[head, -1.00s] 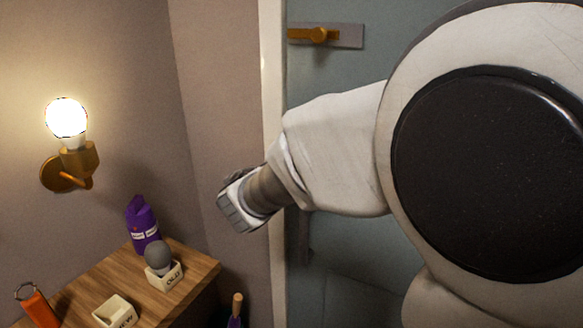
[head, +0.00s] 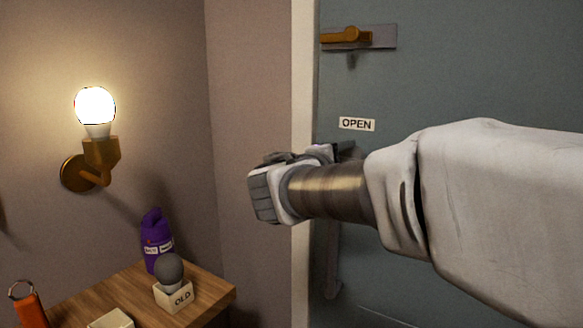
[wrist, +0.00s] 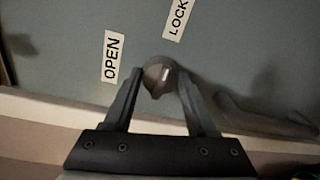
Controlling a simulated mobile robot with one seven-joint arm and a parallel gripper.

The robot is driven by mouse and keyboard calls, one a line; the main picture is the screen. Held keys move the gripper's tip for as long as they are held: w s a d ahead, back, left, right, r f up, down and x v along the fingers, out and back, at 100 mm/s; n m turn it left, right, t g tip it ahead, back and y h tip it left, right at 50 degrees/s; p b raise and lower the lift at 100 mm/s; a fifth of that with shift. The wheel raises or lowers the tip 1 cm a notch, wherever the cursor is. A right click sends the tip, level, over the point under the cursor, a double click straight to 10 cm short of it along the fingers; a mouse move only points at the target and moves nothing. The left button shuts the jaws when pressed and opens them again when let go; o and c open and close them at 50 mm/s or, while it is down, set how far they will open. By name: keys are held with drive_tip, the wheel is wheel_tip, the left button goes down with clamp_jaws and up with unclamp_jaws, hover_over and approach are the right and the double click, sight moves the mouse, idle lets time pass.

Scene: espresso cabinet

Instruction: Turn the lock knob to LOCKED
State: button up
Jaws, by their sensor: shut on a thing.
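The lock knob (wrist: 154,84) is a small round grey knob on the grey-green door, in the middle of the wrist view. It has a short white mark on its upper right part; I cannot tell exactly where the mark points. My gripper (wrist: 160,77) is shut on the knob, one finger on each side. The OPEN label (wrist: 112,57) is left of the knob, and a label reading LOCK (wrist: 178,18), cut by the picture's edge, is above right. The head view also shows the OPEN label (head: 357,124); there my gripper and wrist hide the knob.
A brass door handle (head: 345,36) is above the OPEN label. The pale door frame (head: 304,60) runs left of the door. A wooden cabinet (head: 216,297) at lower left holds a purple bottle (head: 152,262) and a box marked OLD (head: 177,295). A lit lamp (head: 95,108) is on the wall.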

idle(0.3)
drive_tip(key=o, duration=1.4)
drive_tip(key=p+v, duration=0.2)
drive_tip(key=v, duration=1.5)
drive_tip(key=shift+s+a+r, duration=0.1)
drive_tip(key=shift+s+r, duration=0.05)
drive_tip(key=shift+s, duration=0.05)
